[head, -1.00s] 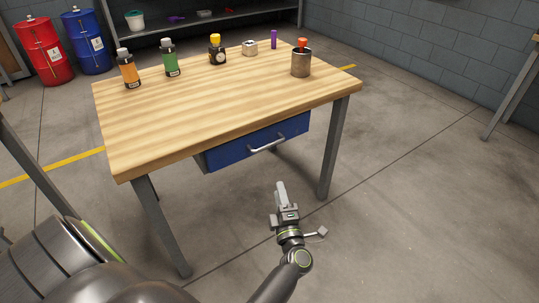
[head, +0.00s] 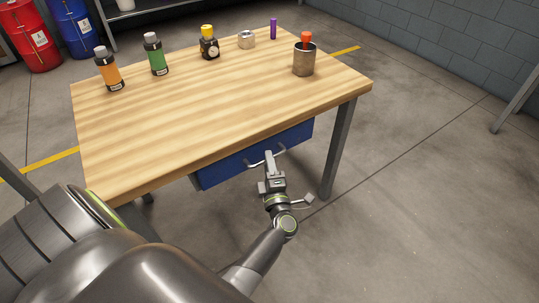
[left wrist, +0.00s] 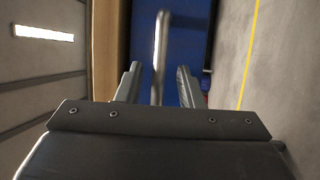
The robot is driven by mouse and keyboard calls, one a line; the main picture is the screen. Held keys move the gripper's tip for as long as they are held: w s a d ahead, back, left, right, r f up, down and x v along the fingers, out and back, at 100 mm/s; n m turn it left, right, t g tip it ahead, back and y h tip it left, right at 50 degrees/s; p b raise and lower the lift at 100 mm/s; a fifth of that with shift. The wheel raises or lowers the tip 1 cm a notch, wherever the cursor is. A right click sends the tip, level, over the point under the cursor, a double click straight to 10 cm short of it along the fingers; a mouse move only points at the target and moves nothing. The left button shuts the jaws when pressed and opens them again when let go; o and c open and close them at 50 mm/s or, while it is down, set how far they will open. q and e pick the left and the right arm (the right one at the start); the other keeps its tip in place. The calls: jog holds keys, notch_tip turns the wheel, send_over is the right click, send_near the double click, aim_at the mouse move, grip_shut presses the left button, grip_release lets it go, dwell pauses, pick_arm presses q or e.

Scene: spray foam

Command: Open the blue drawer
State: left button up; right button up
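The blue drawer (head: 228,168) sits under the wooden table top, its front close beneath the table's near edge. Its metal handle (head: 281,150) is a pale bar on the front; the gripper partly covers it in the head view. My left gripper (head: 268,157) is at the handle. In the left wrist view its two fingers (left wrist: 158,82) are apart, with the handle bar (left wrist: 161,45) between them and a gap on each side. The blue drawer front (left wrist: 185,40) shows behind the bar. My right gripper is not in view.
The wooden table (head: 200,115) holds an orange bottle (head: 109,72), a green bottle (head: 155,57), a yellow-capped bottle (head: 209,44), a metal can (head: 304,60) and smaller items. A grey table leg (head: 338,150) stands right of the drawer. The floor in front is clear.

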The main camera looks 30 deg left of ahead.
pick_arm(q)
grip_shut()
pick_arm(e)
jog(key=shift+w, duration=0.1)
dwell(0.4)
